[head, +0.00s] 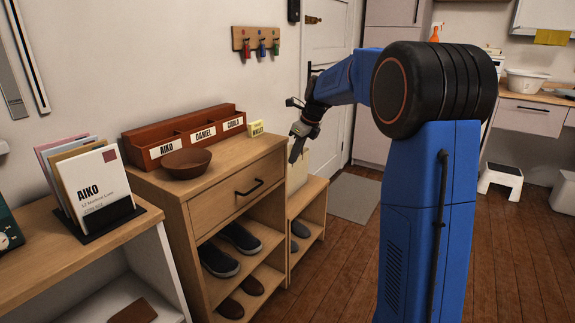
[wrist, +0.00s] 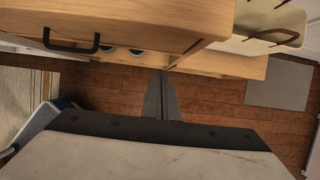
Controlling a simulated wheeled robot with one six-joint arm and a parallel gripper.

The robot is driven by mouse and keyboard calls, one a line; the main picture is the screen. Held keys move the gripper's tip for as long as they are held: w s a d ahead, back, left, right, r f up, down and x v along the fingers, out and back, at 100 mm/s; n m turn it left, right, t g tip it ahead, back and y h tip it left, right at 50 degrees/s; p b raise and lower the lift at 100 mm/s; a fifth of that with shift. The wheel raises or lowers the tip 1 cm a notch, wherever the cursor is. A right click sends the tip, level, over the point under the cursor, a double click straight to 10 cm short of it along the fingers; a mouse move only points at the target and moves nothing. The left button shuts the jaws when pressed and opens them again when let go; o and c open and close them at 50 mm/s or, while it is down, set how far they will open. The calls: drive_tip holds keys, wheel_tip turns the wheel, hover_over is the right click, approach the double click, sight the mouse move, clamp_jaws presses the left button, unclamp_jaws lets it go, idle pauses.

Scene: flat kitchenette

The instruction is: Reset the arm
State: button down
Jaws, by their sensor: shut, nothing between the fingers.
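My gripper (head: 297,150) is at the end of my blue arm, in front of the right end of the wooden shoe cabinet (head: 236,195). Its fingers point downward and are shut with nothing between them. In the wrist view my gripper (wrist: 162,98) shows as two dark fingers side by side over the wooden floor (wrist: 215,105). The cabinet's drawer front with its dark handle (wrist: 72,44) is at the upper left of that view. My arm hides part of the room behind it.
A brown bowl (head: 186,164) and a red-brown organizer with name labels (head: 165,150) stand on the cabinet. A letter holder (head: 108,222) stands on the left table. A low bench (head: 312,190) adjoins the cabinet. A grey mat (head: 355,199) lies by the door. A step stool (head: 501,181) stands right.

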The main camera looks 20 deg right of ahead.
drive_tip(key=shift+v, duration=2.6)
drive_tip(key=s+a+n+h, duration=0.1)
drive_tip(key=s+a+n, duration=0.2)
drive_tip(key=s+n, duration=0.65)
drive_tip(key=s+a+n, duration=0.4)
drive_tip(key=s+n, duration=0.1)
drive_tip(key=s, duration=1)
drive_tip(key=s+f+n, duration=0.3)
drive_tip(key=s+n, duration=0.1)
drive_tip(key=s, duration=0.3)
drive_tip(key=s+a+f+n+h, duration=0.1)
drive_tip(key=s+f+n, duration=0.3)
drive_tip(key=s, duration=0.3)
drive_tip(key=s+f+n+t, duration=0.1)
drive_tip(key=s+f+n, duration=0.3)
drive_tip(key=s+n, duration=0.2)
drive_tip(key=shift+s+a+f+h, duration=0.2)
drive_tip(key=shift+s+f+h, duration=0.1)
drive_tip(key=shift+s, duration=0.15)
